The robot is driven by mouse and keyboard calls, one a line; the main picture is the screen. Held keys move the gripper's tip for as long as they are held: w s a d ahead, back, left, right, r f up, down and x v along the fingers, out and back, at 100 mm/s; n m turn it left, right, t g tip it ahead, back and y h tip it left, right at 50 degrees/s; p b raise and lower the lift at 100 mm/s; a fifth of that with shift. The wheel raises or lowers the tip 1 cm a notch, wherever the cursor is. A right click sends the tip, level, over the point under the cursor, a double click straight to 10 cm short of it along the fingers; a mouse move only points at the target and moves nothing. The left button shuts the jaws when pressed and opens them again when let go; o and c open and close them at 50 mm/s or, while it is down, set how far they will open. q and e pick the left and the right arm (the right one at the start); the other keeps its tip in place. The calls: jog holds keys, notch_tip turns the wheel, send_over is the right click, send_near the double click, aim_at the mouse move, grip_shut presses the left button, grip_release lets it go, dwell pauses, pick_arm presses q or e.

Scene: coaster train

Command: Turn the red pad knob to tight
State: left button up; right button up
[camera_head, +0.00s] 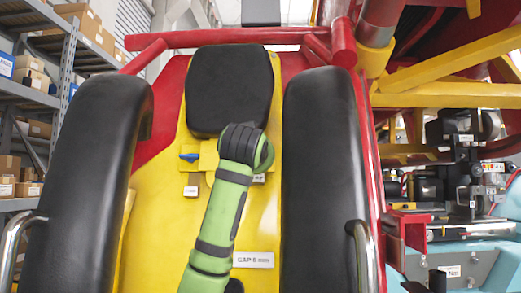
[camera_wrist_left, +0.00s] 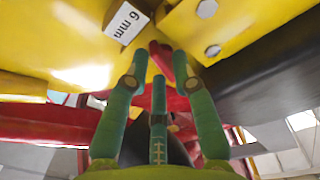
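The red knob (camera_wrist_left: 161,57) shows in the left wrist view between the fingertips of my left gripper (camera_wrist_left: 160,65), close to a yellow plate. The green fingers stand apart around it; I cannot tell whether they touch it or grip it. In the head view a green arm rises from the bottom over the yellow seat back (camera_head: 174,240), and its end covers the gripper and the red knob. A blue knob (camera_head: 189,157) sits left of the arm's end. My right gripper is not in view.
Black pads (camera_head: 85,180) (camera_head: 322,170) stand on both sides of the seat, with a black headrest (camera_head: 230,90) above. A "6 mm" label (camera_wrist_left: 125,21) is near the fingers in the wrist view. Shelves (camera_head: 65,90) stand at left.

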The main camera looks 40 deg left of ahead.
pick_arm(q)
jog(key=shift+w+a, duration=0.15)
jog(key=shift+w, duration=0.15)
jog(key=shift+s, duration=0.1)
jog(key=shift+c, duration=0.5)
grip_shut()
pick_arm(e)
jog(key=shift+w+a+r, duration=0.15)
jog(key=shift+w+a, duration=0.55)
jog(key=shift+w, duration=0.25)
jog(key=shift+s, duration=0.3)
